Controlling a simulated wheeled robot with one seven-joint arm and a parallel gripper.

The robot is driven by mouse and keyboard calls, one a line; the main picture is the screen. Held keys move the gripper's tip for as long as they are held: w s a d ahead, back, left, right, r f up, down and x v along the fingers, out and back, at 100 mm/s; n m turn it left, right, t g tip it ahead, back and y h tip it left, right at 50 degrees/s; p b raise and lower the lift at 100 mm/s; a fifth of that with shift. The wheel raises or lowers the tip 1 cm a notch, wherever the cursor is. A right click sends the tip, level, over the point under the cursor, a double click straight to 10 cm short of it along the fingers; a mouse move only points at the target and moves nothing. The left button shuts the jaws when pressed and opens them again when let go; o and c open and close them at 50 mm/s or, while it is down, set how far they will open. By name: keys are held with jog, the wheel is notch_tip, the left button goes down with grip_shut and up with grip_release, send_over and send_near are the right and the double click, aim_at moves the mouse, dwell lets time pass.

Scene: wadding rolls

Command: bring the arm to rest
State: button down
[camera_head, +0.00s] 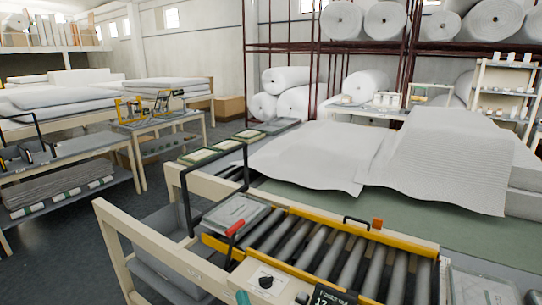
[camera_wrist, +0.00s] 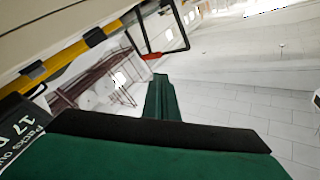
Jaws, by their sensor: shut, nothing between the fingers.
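My gripper (camera_wrist: 160,82) shows in the wrist view as a narrow dark green shape rising from a wide green and black body at the bottom. Its fingers are shut together with nothing between them. It points up into open space, apart from the white wall behind.
The roller bench (camera_head: 310,250) with yellow rails and a red-handled lever (camera_head: 235,228) stands close in front. A counter display (camera_wrist: 20,135) shows beside my gripper. A tool table (camera_head: 160,125) stands at left; grey floor is free between.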

jog(key=s+d+f+m+g+h, duration=0.25)
jog(key=s+f+h, duration=0.35)
jog(key=s+f, duration=1.05)
jog(key=s+d+n, duration=0.2)
jog(key=s+n, duration=0.1)
jog(key=s, duration=0.8)
jog(key=s+d+n, duration=0.2)
jog(key=s+n, duration=0.1)
jog(key=s, duration=0.8)
jog(key=shift+f, duration=0.3)
jog(key=shift+d+g, duration=0.15)
jog(key=shift+g, duration=0.1)
